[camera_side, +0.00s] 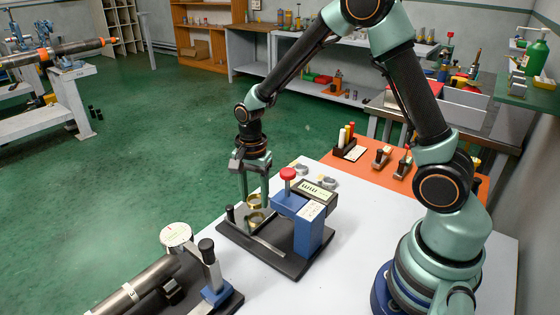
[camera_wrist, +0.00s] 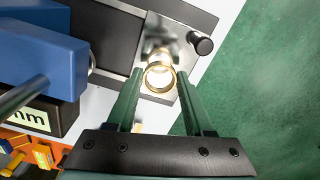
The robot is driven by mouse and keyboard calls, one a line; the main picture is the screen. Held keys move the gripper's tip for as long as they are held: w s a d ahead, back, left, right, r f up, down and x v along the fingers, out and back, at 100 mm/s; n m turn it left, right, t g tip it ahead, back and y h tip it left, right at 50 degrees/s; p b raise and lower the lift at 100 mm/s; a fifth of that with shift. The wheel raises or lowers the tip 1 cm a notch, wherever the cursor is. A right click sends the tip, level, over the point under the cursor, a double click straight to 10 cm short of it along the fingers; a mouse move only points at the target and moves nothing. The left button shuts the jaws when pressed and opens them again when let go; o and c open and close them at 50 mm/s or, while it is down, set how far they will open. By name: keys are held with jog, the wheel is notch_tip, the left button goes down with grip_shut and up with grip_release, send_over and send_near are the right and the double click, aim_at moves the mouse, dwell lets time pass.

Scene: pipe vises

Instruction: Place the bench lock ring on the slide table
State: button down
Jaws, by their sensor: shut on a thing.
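The bench lock ring (camera_wrist: 159,77) is a brass-coloured ring between the tips of my gripper (camera_wrist: 159,74), which is shut on it. In the side view the ring (camera_side: 254,199) shows between the fingers of my gripper (camera_side: 255,197), above the dark base of the blue gauge. A second brass-coloured round shape shows just below it; I cannot tell whether it is a reflection or another part. The slide table (camera_wrist: 184,88) is a shiny metal plate under the ring in the wrist view. I cannot tell whether the ring touches it.
A black knob (camera_wrist: 201,43) stands beside the plate. The blue gauge frame (camera_side: 309,232) with a red knob (camera_side: 288,174) and a display stands close to the right. A clamped pipe (camera_side: 140,287) and a round dial (camera_side: 176,235) are at front left. Grey discs lie behind the gauge.

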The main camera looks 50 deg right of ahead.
aim_at(256, 212)
jog(key=shift+f, duration=1)
jog(key=shift+f, duration=0.1)
jog(key=shift+c, duration=1.4)
grip_release()
notch_tip(256, 212, up, 12)
jog(key=s+r+n+t, duration=0.1)
jog(key=s+r+n, duration=0.2)
jog(key=n, duration=0.1)
jog(key=s+r+n+t, duration=0.2)
jog(key=s+r+n, duration=0.1)
jog(key=s+n, duration=0.1)
jog(key=s+r+n+t, duration=0.2)
jog(key=s+r+n, duration=0.1)
jog(key=n, duration=0.2)
jog(key=shift+s+d+r, duration=0.2)
jog(key=shift+s+d, duration=0.1)
jog(key=shift+s, duration=0.05)
jog(key=shift+s+n+t, duration=0.3)
jog(key=shift+s+n, duration=0.3)
jog(key=shift+n, duration=0.4)
